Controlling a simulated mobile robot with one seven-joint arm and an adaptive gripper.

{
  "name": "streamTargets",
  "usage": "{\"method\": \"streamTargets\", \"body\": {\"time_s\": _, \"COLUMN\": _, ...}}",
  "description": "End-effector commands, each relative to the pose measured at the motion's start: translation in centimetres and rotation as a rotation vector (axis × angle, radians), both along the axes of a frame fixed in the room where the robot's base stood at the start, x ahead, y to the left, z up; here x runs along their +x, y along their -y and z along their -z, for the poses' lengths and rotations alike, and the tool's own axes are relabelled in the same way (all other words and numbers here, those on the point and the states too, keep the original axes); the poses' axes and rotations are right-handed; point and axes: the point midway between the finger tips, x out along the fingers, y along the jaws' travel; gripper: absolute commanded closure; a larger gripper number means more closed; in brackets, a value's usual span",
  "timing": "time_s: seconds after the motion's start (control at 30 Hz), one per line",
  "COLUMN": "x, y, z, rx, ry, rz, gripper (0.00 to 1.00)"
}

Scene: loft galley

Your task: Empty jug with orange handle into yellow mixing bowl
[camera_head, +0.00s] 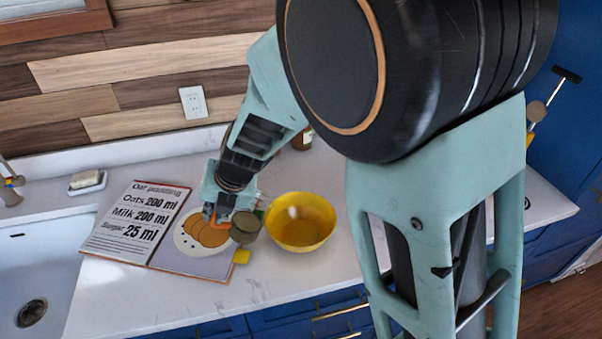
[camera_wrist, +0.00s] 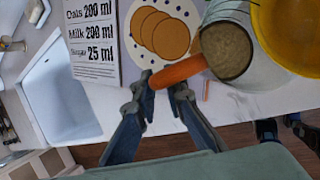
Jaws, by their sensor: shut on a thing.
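The jug (camera_wrist: 228,52) with the orange handle (camera_wrist: 180,71) is in my gripper (camera_wrist: 162,95), which is shut on the handle. In the wrist view I look into the jug's round mouth and see a grey-beige filling. In the head view the jug (camera_head: 244,227) is just left of the yellow mixing bowl (camera_head: 300,243), with my gripper (camera_head: 211,217) on its left. I cannot tell whether the jug is lifted off the counter. The bowl also shows at the top right of the wrist view (camera_wrist: 288,35), beside the jug. The bowl looks empty apart from a pale spot.
An open recipe book (camera_head: 130,225) lies left of the jug, partly under my gripper. A small yellow block (camera_head: 241,257) is near its corner. A sink (camera_head: 30,270) and a soap dish (camera_head: 87,182) are at the left. A brown jar (camera_head: 303,139) stands behind the bowl.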

Motion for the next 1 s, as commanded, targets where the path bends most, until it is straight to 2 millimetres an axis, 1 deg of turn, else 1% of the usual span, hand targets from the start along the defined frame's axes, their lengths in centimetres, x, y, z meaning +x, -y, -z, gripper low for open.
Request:
{"method": "streamTargets", "body": {"time_s": 0.03, "x": 0.4, "y": 0.4, "z": -0.4, "rx": 0.014, "ry": 0.001, "rz": 0.009, "gripper": 1.0}}
{"method": "streamTargets", "body": {"time_s": 0.13, "x": 0.4, "y": 0.8, "z": -0.4, "rx": 0.044, "ry": -0.016, "rz": 0.011, "gripper": 1.0}}
{"method": "streamTargets", "body": {"time_s": 0.27, "x": 0.6, "y": 1.2, "z": -1.0, "rx": 0.085, "ry": -0.026, "rz": 0.011, "gripper": 1.0}}
{"method": "streamTargets", "body": {"time_s": 0.43, "x": 1.4, "y": 3.1, "z": -3.6, "rx": 0.227, "ry": -0.074, "rz": 0.017, "gripper": 1.0}}
{"method": "streamTargets", "body": {"time_s": 0.57, "x": 1.8, "y": 4.4, "z": -3.0, "rx": 0.368, "ry": -0.136, "rz": 0.021, "gripper": 1.0}}
{"method": "streamTargets", "body": {"time_s": 0.6, "x": 1.6, "y": 4.1, "z": -3.3, "rx": 0.38, "ry": -0.136, "rz": 0.01, "gripper": 1.0}}
{"method": "streamTargets", "body": {"time_s": 0.7, "x": 1.7, "y": 4.4, "z": -3.6, "rx": 0.424, "ry": -0.15, "rz": 0.008, "gripper": 1.0}}
{"method": "streamTargets", "body": {"time_s": 1.0, "x": 1.8, "y": 4.7, "z": -3.7, "rx": 0.479, "ry": -0.169, "rz": 0.007, "gripper": 1.0}}
